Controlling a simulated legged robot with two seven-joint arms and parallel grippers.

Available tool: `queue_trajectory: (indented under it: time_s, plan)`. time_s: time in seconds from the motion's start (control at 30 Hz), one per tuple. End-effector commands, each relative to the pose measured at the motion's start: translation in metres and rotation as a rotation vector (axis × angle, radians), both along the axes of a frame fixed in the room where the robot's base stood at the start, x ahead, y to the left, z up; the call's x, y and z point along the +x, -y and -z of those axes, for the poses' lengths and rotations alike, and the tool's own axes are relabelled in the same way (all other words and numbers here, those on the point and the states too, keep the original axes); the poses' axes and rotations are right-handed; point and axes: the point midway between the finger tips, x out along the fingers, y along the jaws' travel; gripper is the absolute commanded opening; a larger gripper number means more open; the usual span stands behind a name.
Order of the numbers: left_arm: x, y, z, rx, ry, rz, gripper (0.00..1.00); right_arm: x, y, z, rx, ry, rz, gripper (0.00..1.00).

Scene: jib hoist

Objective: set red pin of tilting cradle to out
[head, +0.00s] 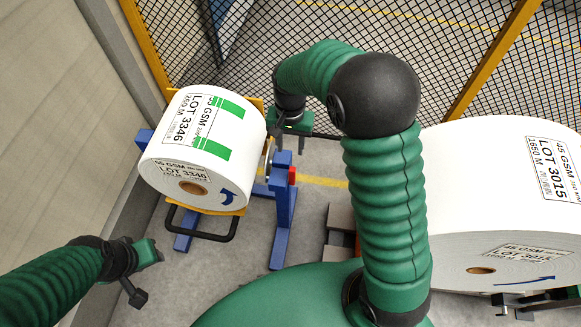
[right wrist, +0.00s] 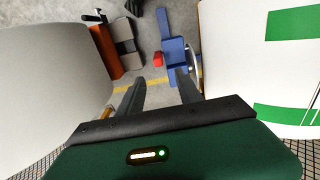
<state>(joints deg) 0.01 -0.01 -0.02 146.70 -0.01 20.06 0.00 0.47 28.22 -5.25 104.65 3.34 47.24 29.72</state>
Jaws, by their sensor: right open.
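The tilting cradle has a blue frame (head: 282,215) and yellow plates, and carries a white paper roll (head: 172,125) marked LOT 3346. Its red pin (head: 292,175) shows as a small red piece on the blue post; it also shows in the right wrist view (right wrist: 157,58), beside the post (right wrist: 176,50). I cannot tell the pin's setting. My right gripper (head: 291,131) is open and empty above the post, fingers pointing down. In the right wrist view the pin appears beyond and between the fingertips (right wrist: 160,77), apart from them. My left gripper (head: 157,252) is low at the left, away from the cradle; its jaw gap is unclear.
A black bar handle (head: 203,237) sticks out at the cradle's front. A large roll marked LOT 3015 (head: 490,215) stands at the right. A mesh fence (head: 440,50) closes the back and a wall (head: 60,110) the left. Bare floor (head: 315,215) lies right of the cradle.

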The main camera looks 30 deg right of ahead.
Motion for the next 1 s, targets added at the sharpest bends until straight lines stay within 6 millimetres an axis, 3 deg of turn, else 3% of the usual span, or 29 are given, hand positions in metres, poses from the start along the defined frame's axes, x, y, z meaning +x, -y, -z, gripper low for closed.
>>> queue_trajectory:
  time_s: [0.2,0.5,0.7,0.97,1.0]
  plan:
    - [0.0,0.0,0.012,0.0,0.0,0.0,0.36,-0.001,0.002,0.06,0.003,-0.005,0.001,0.42]
    - [0.0,0.0,0.023,0.0,0.0,0.001,0.36,-0.002,0.001,0.132,0.001,-0.003,0.001,0.42]
    - [0.0,0.0,0.025,0.0,0.0,0.0,0.36,-0.001,0.001,0.153,0.001,0.0,0.0,0.42]
    - [0.0,0.0,0.025,0.0,0.0,0.0,0.36,-0.001,0.002,0.155,0.002,0.001,0.0,0.42]
    - [0.0,0.0,0.025,0.0,0.0,0.0,0.36,-0.001,0.002,0.155,0.002,0.001,0.0,0.38]
